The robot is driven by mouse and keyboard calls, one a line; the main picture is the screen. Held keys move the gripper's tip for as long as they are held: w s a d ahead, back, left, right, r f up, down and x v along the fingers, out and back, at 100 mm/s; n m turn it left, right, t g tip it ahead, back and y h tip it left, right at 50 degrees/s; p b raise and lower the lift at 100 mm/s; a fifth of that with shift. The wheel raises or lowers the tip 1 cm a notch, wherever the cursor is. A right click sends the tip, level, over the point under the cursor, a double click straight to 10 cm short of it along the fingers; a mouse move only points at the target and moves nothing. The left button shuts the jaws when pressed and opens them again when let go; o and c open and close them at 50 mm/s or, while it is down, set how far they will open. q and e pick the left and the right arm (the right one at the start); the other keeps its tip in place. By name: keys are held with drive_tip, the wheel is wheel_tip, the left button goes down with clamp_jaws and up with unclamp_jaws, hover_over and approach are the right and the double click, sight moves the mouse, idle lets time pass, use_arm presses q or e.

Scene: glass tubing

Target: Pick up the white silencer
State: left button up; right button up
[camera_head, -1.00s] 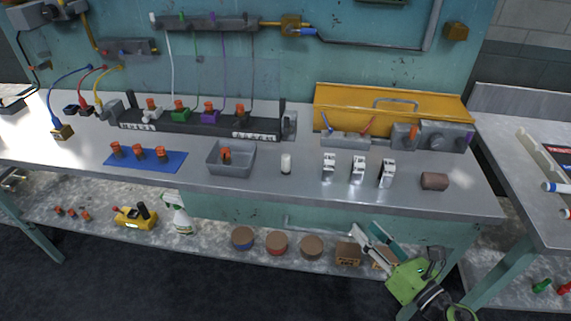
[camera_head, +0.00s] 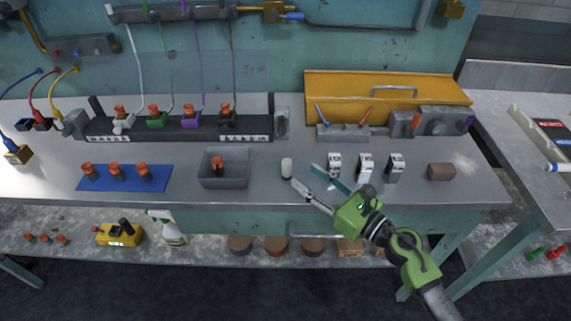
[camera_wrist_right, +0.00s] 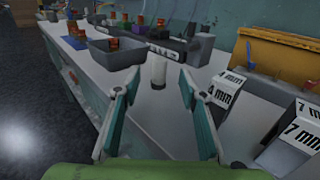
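The white silencer (camera_head: 287,168) is a small white cylinder standing upright on the grey bench top, right of the grey bin. In the right wrist view the silencer (camera_wrist_right: 158,72) stands ahead, between the lines of the two fingers. My right gripper (camera_head: 312,180) is open and empty, with its fingertips just right of and in front of the silencer, apart from it. In the right wrist view the two fingers of this gripper (camera_wrist_right: 160,82) are spread wide. My left gripper is not in view.
The grey bin (camera_head: 223,180) holding an orange-topped fitting stands left of the silencer. Several metal blocks marked in mm (camera_head: 365,167) stand close to its right. A blue mat (camera_head: 125,187) with orange-topped fittings lies farther left. A brown block (camera_head: 440,172) lies at the right.

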sight(290, 166)
drive_tip(key=x, duration=0.2)
drive_tip(key=shift+w+a, duration=0.25)
drive_tip(key=shift+w+a+f, duration=0.1)
drive_tip(key=shift+w+a, duration=0.1)
drive_tip(key=shift+a, duration=0.05)
drive_tip(key=p+x, duration=0.1)
drive_tip(key=x, duration=0.3)
drive_tip(key=shift+w+a+p, duration=0.3)
drive_tip(key=shift+w+a+f, duration=0.1)
drive_tip(key=shift+a, duration=0.05)
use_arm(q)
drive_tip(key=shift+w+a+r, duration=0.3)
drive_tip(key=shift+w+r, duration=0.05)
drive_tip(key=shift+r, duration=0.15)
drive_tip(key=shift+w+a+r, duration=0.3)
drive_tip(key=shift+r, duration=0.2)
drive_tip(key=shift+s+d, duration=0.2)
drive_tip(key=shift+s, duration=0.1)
use_arm(e)
drive_tip(key=c, duration=1)
